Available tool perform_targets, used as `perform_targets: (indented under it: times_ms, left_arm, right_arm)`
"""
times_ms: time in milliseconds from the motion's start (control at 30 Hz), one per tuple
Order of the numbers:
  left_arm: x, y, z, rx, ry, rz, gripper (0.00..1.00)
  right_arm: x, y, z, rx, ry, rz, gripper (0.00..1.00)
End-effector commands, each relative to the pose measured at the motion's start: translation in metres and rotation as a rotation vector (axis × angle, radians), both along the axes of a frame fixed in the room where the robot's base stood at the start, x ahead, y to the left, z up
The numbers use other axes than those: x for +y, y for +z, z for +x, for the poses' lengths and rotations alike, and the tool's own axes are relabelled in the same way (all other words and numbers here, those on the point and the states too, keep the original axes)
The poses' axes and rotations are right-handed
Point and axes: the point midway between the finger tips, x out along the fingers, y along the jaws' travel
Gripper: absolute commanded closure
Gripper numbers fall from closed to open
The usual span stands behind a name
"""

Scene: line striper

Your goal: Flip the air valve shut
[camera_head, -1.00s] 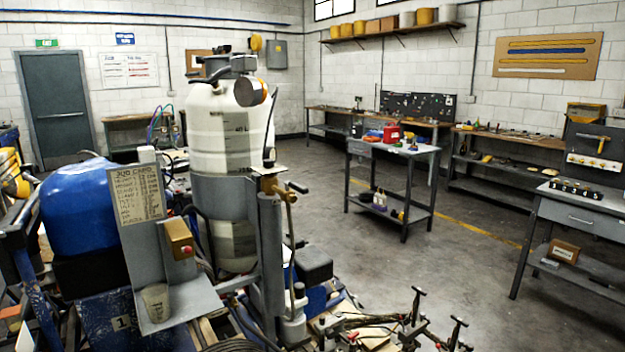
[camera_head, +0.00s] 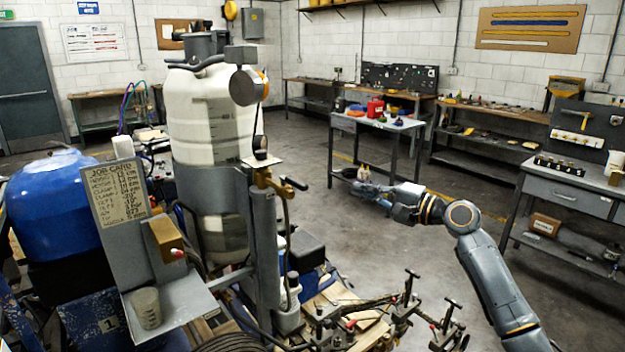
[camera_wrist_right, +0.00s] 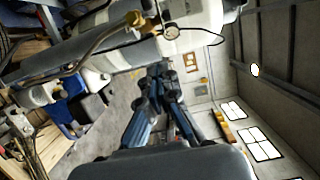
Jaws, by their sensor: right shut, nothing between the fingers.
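The air valve is a brass fitting (camera_head: 264,180) with a black lever (camera_head: 294,183) on top of the grey post beside the white tank (camera_head: 208,115). The lever sticks out to the right, sloping slightly down. A brass-coloured fitting (camera_wrist_right: 134,20) also shows at the top of the right wrist view, but the lever is hard to make out there. My right gripper (camera_head: 356,187) is shut and empty. It points left toward the valve, to the right of the lever and apart from it. Its fingers show in the right wrist view (camera_wrist_right: 156,82). My left gripper is not in view.
A blue tank (camera_head: 62,205) and a job card (camera_head: 118,194) stand at left. Clamps and hoses (camera_head: 405,312) fill the machine's front right. A work table (camera_head: 378,122) stands behind my right gripper. The grey floor (camera_head: 420,240) around my right arm is open.

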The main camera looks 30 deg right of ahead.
Motion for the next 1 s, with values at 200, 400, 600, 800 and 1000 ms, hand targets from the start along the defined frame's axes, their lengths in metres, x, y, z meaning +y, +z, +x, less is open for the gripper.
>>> perform_targets:
  times_ms: [200,400,600,800,1000]
  left_arm:
    - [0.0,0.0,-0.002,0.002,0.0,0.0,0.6]
    - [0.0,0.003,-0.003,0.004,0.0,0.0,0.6]
    - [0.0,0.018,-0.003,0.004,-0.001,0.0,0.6]
    - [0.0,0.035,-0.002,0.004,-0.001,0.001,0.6]
    - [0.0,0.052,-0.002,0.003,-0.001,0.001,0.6]
  right_arm:
    - [0.0,0.002,0.0,-0.002,0.002,0.002,1.0]
    - [0.001,0.003,0.004,-0.003,0.002,0.002,1.0]
    - [0.01,0.007,0.03,-0.003,0.001,0.003,1.0]
    - [0.023,0.007,0.069,-0.003,0.001,0.005,1.0]
    - [0.038,0.006,0.096,0.0,0.002,0.0,1.0]
